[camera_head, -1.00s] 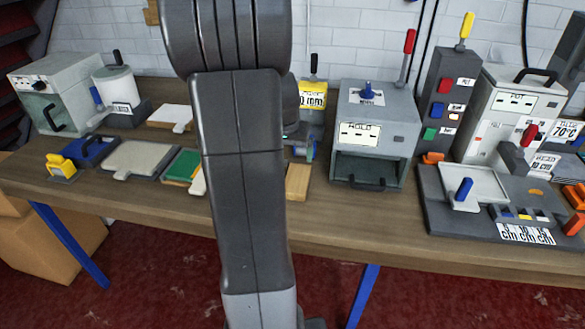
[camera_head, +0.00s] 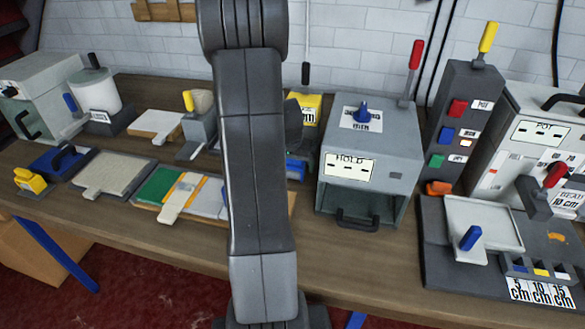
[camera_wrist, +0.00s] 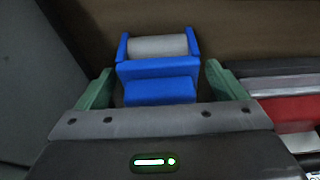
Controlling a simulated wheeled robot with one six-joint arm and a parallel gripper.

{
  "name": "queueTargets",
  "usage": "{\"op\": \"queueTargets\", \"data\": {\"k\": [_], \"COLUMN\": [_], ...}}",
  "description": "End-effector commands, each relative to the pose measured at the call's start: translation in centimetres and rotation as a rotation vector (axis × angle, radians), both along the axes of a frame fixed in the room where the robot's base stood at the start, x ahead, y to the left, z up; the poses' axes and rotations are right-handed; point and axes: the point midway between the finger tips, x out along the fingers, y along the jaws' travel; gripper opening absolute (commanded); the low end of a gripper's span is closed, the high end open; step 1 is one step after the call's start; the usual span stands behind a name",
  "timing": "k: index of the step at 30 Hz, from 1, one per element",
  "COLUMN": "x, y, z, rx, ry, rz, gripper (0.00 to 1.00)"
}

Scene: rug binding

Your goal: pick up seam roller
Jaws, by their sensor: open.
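The seam roller (camera_wrist: 158,68) has a blue stepped body and a pale grey roller at its far end. It lies upper middle in the wrist view. My gripper (camera_wrist: 160,82) is open, with one green finger on each side of the blue body and narrow gaps between. Nothing is clamped. In the head view a blue part (camera_head: 296,169), which looks like the roller, shows just right of my arm on the bench. My arm hides the rest of it and my gripper's fingers there.
A grey HOLD box (camera_head: 372,160) stands close to the right. Green and white boards (camera_head: 160,186) lie to the left. A yellow block (camera_head: 308,106) stands behind. In the wrist view, dark, grey and red strips (camera_wrist: 290,108) lie right of my gripper.

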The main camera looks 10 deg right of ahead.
Motion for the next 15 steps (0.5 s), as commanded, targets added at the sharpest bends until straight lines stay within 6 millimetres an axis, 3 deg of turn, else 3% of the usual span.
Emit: {"op": "queueTargets", "data": {"k": [5, 13, 15], "x": [0.00, 0.00, 0.03], "y": [0.00, 0.00, 0.00], "z": [0.01, 0.03, 0.08], "rx": [0.000, 0.000, -0.001], "ry": [0.000, -0.001, -0.002], "rz": [0.000, 0.000, 0.001], "gripper": [0.91, 0.38, 0.34]}}
